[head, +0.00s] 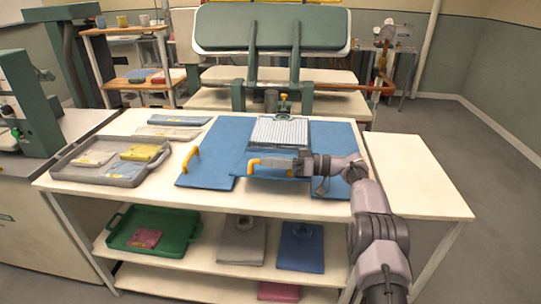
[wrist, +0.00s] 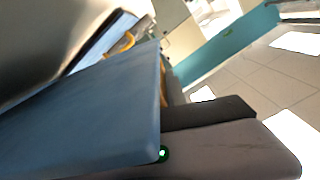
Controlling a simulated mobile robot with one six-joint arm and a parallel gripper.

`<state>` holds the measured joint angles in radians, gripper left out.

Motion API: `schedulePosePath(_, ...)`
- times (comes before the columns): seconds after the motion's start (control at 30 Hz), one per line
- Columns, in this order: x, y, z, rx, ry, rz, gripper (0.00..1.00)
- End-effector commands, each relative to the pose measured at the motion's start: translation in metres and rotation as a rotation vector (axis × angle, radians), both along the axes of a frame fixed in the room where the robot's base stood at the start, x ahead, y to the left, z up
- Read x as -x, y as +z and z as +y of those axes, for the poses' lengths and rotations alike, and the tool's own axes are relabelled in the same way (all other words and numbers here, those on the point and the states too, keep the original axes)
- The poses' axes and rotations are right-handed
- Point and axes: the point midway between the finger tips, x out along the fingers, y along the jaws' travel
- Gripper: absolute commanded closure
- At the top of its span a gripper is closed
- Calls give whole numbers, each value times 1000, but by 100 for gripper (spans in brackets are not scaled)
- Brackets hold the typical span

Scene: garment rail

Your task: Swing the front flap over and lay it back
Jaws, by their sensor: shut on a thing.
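A blue folding board (head: 220,140) lies on the white table, with a pale checked garment (head: 280,132) on its middle panel. The front flap (head: 262,175) is a blue panel at the board's near side, with a yellow handle (head: 268,162); it looks raised and tilted, and its angle is hard to judge. My gripper (head: 300,166) reaches in from the right and is shut at the flap's handle side. In the wrist view the flap (wrist: 80,115) fills the left, and my dark fingers (wrist: 195,130) are at its edge. The grip itself is mostly hidden.
A left flap with a yellow handle (head: 190,160) lies flat. A grey tray (head: 68,172) with folded cloths stands at the table's left. The table's right end (head: 415,180) is bare. A green press (head: 270,30) stands behind; a lower shelf holds a green tray (head: 125,240).

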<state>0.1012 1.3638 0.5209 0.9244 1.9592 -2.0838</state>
Motion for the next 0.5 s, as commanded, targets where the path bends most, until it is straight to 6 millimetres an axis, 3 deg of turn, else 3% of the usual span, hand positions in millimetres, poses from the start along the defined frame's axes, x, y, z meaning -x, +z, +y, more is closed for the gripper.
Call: schedulePosePath(0.5,0,-14,0,9,0,-124,100)
